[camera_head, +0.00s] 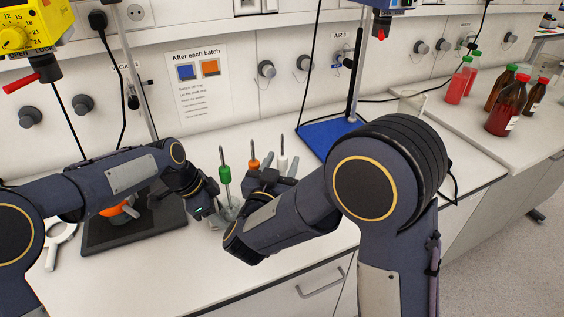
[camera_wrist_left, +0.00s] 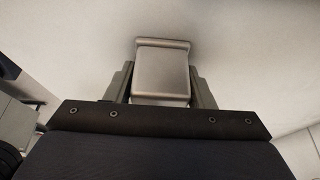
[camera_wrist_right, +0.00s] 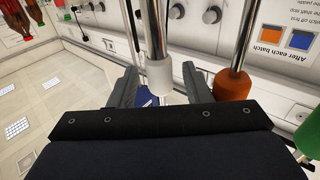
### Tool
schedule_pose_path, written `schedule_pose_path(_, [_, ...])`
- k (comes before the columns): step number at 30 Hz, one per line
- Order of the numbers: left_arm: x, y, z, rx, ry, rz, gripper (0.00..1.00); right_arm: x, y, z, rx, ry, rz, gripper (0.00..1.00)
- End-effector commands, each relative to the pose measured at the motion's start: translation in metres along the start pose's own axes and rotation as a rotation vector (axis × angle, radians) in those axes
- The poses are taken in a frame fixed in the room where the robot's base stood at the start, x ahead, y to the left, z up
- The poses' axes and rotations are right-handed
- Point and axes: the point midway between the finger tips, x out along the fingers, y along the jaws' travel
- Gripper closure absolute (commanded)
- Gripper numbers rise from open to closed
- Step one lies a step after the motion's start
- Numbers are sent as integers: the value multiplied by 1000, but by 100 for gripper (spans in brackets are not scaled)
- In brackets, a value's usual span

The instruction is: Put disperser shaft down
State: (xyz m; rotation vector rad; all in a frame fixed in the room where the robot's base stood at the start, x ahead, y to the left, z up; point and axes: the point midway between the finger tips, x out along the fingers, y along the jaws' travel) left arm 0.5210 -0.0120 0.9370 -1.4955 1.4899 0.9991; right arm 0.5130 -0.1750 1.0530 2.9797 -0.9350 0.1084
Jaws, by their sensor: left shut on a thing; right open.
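Three disperser shafts stand upright side by side: one with a green collar (camera_head: 225,175), one with an orange collar (camera_head: 254,164) and one with a white collar (camera_head: 282,162). My left gripper (camera_head: 224,214) is low beside the green-collared shaft. In the left wrist view it is shut on a grey metal block (camera_wrist_left: 162,72), apparently part of the shaft holder. My right gripper (camera_head: 280,184) is open, its fingers on both sides of the white-collared shaft (camera_wrist_right: 159,75). The orange collar (camera_wrist_right: 232,84) is just beside it. The shafts' lower ends are hidden.
A dark plate (camera_head: 135,232) and a white ring-shaped thing (camera_head: 60,235) lie at the left. A blue stand base (camera_head: 325,138) is behind my right arm. Red and brown bottles (camera_head: 505,115) stand on the right counter. The bench front is clear.

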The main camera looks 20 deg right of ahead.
Motion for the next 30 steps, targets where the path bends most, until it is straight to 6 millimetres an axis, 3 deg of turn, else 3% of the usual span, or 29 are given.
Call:
schedule_pose_path(9, [0, 0, 0, 0, 1, -1, 88, -68, -1, 0, -3, 1, -8, 56])
schedule_pose_path(15, [0, 0, 0, 0, 1, -1, 88, -100, -1, 0, -2, 0, -6, 56])
schedule_pose_path(21, [0, 0, 0, 0, 1, -1, 88, -112, 0, 0, -1, 0, -2, 56])
schedule_pose_path(30, [0, 0, 0, 0, 1, -1, 88, -112, 0, 0, -1, 0, -1, 56])
